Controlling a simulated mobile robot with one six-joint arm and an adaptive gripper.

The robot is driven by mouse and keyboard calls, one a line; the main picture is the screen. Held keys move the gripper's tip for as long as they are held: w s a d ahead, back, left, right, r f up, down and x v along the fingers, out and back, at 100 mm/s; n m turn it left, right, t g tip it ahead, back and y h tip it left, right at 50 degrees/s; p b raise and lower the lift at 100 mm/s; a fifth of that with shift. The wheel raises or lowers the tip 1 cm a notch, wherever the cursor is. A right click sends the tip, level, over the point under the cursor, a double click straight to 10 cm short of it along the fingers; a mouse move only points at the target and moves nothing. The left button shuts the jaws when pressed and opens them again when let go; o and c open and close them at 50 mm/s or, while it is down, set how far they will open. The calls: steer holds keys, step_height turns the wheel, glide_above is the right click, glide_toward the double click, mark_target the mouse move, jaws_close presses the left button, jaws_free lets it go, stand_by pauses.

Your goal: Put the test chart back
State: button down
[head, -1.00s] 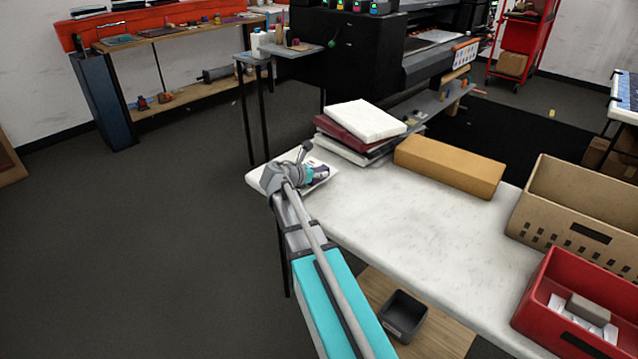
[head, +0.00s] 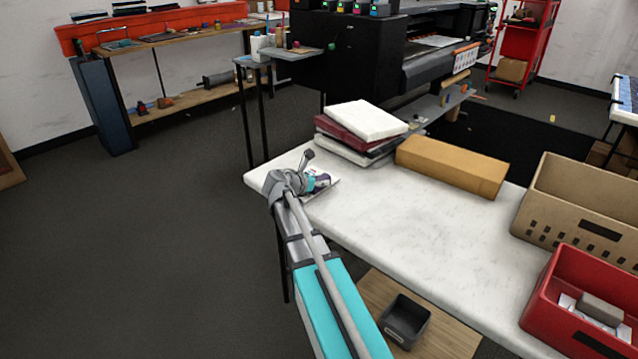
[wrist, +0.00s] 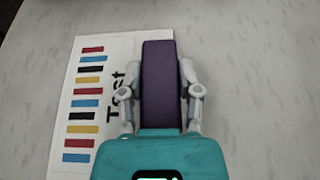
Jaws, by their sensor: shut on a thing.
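The test chart is a white sheet with red, blue, black and yellow bars and the word "Test" (wrist: 85,125). My gripper (wrist: 159,75) is shut on a dark purple block (wrist: 160,95), which lies over the chart's right part in the wrist view. I cannot tell whether the block is fixed to the chart. In the head view, my gripper (head: 319,181) is low at the left end of the white table (head: 400,235), with a little of the chart (head: 329,190) showing beside it. Whether the chart touches the table is unclear.
A stack of white and maroon slabs (head: 365,121) and a tan box (head: 451,166) stand behind and right of my gripper. A tan crate (head: 575,215) and a red bin (head: 575,305) stand at the right. The middle of the table is clear.

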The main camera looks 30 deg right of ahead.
steer(key=shift+f, duration=0.15)
steer(key=shift+c, duration=1.5)
jaws_free()
steer(key=shift+r, duration=0.25)
steer(key=p+v, duration=0.4)
steer(key=v, duration=0.8)
steer(key=shift+p, duration=0.3)
steer(key=shift+f, duration=0.1)
